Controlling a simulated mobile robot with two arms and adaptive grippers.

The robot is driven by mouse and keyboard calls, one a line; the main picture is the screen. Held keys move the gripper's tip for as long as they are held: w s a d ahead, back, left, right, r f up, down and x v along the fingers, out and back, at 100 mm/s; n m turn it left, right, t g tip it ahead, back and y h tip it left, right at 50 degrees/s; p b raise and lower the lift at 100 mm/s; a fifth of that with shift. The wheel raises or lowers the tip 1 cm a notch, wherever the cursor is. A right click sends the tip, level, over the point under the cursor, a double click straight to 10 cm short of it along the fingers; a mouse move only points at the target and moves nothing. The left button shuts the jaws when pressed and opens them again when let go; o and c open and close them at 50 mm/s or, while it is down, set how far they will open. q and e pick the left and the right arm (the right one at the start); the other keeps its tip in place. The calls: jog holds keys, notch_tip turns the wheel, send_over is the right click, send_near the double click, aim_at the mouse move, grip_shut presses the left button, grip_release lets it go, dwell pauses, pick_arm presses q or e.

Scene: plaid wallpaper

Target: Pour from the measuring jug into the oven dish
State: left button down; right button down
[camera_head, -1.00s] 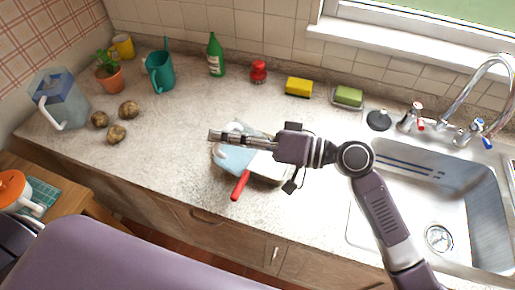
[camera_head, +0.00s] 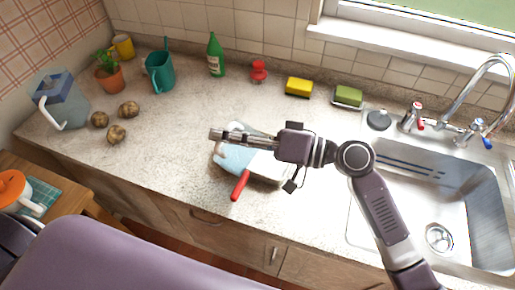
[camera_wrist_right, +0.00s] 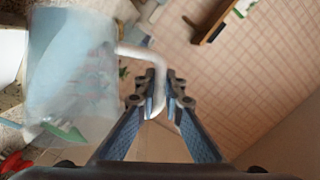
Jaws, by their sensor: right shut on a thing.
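My right gripper (camera_head: 218,135) reaches left over the counter in the head view. In the right wrist view its fingers (camera_wrist_right: 163,90) are shut on the white handle of a clear, pale blue measuring jug (camera_wrist_right: 70,70). In the head view a pale blue, see-through body (camera_head: 232,158) shows below the fingers, partly hidden by the gripper; I take it for the jug. A pale form under the gripper may be the oven dish, but I cannot separate it clearly from the jug. The jug's contents are not clear. My left gripper is not in view.
A red-handled tool (camera_head: 240,185) lies by the counter's front edge. A filter jug (camera_head: 62,100), potatoes (camera_head: 117,134), a teal watering can (camera_head: 160,72), a green bottle (camera_head: 215,55) and a red item (camera_head: 258,71) stand apart. The sink (camera_head: 430,205) is right. The counter's left middle is clear.

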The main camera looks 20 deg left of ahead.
aim_at(240, 126)
jog(key=shift+w+d+r+m+y, duration=0.1)
jog(key=shift+w+d+m+y, duration=0.2)
jog(key=shift+w+m, duration=0.35)
jog(key=shift+w+d+m+y, duration=0.2)
jog(key=shift+w+m+y, duration=0.1)
jog(key=shift+w+m, duration=0.3)
dwell(3.8)
jog(key=shift+w+d+m+y+b, duration=0.3)
jog(key=shift+w+m+b, duration=0.3)
jog(key=shift+m+b, duration=0.25)
dwell(0.6)
